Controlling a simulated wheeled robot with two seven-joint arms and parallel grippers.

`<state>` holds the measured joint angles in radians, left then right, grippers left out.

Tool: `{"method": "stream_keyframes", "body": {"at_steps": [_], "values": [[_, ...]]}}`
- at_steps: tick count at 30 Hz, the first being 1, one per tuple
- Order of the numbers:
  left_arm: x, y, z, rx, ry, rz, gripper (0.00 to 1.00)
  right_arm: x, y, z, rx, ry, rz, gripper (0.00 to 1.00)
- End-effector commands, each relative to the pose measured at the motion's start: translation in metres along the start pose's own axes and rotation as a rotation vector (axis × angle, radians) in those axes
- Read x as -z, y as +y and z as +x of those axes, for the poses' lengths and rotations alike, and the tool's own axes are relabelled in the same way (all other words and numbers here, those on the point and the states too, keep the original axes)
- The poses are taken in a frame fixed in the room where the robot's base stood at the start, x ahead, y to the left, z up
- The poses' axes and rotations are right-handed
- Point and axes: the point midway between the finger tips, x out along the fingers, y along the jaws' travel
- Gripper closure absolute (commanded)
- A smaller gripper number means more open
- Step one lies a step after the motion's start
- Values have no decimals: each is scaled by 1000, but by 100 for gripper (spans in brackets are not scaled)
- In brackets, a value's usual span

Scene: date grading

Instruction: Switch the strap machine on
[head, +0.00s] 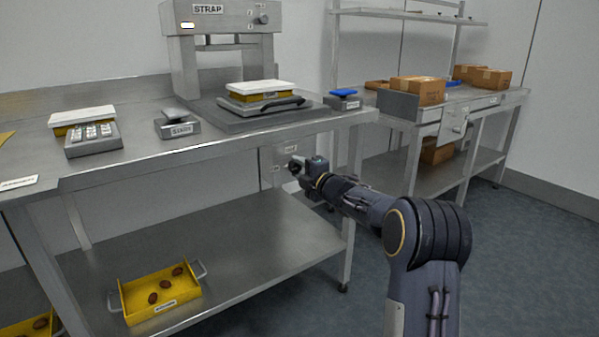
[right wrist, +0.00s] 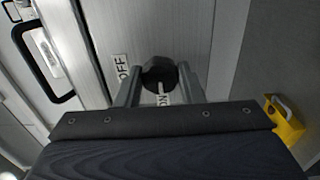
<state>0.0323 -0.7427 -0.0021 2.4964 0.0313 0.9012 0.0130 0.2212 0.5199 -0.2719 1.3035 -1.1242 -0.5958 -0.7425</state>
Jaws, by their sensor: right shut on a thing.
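The strap machine (head: 233,22), a grey metal frame marked STRAP, stands on the back of the steel bench. A small grey switch panel (head: 279,158) is fixed below the bench top. My right gripper (head: 294,167) is at this panel. In the right wrist view, its two fingers (right wrist: 159,84) are on either side of a black rotary knob (right wrist: 157,72) and shut on it. An OFF label (right wrist: 122,67) lies left of the knob and an ON label (right wrist: 163,100) below it. A pale mark on the knob seems to face ON. My left gripper is out of view.
A yellow tray with a white lid (head: 259,87) sits at the machine. A yellow crate of dates (head: 132,300) is on the lower shelf. Boxes (head: 418,90) stand on the right bench.

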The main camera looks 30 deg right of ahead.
Motion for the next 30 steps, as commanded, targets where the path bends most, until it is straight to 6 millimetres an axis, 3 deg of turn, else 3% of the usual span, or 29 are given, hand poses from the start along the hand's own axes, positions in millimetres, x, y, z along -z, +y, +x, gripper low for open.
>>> {"method": "stream_keyframes", "body": {"at_steps": [12, 13, 17, 26, 30], "values": [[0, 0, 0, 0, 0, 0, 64, 0, -2, 0, 4, 0, -9, 88], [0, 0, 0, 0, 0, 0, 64, 0, -2, 0, 4, 0, -9, 62], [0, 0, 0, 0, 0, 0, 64, 0, -1, 0, 3, 0, -8, 45], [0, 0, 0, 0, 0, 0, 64, 0, 0, -1, 1, 0, -7, 44], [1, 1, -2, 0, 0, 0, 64, -1, 1, -15, 1, -2, -6, 44]]}}
